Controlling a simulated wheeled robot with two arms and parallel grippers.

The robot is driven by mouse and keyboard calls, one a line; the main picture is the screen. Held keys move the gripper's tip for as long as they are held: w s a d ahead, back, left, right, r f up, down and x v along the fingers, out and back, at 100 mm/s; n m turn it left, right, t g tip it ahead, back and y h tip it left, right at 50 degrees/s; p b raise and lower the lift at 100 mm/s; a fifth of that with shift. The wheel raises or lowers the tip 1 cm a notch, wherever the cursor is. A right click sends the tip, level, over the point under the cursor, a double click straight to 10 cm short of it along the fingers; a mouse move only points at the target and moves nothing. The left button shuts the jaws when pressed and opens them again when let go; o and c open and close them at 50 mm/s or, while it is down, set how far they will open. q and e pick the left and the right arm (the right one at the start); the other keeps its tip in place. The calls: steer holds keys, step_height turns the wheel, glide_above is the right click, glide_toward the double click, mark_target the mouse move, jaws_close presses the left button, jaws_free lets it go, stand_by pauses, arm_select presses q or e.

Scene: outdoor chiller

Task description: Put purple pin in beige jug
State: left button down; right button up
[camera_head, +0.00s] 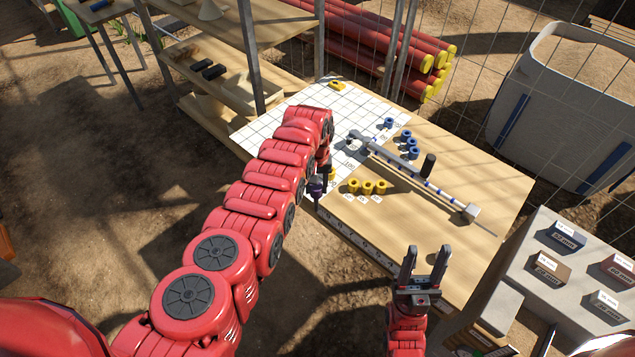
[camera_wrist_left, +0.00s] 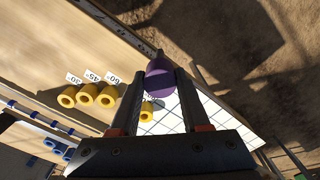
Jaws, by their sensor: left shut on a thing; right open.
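The purple pin (camera_wrist_left: 160,80) is between the fingertips of my left gripper (camera_wrist_left: 159,76) in the left wrist view, with its narrow dark tip pointing away from the gripper. In the head view the purple pin (camera_head: 316,187) shows at the left edge of the wooden table, and my left arm partly hides the gripper there. My left gripper is shut on the pin. My right gripper (camera_head: 428,250) is open and empty near the table's front edge. I cannot make out a beige jug for certain in either view.
The wooden table (camera_head: 480,200) bears a white grid sheet (camera_head: 265,130), yellow rings (camera_head: 367,187), blue rings (camera_head: 408,140) and a long grey tool (camera_head: 420,180). A shelf (camera_head: 215,90) stands behind it. A grey counter with small labelled boxes (camera_head: 549,266) is at right.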

arm_select(q)
steer(key=shift+a+f, duration=0.15)
steer(key=shift+f, duration=0.2)
steer(key=shift+a, duration=0.1)
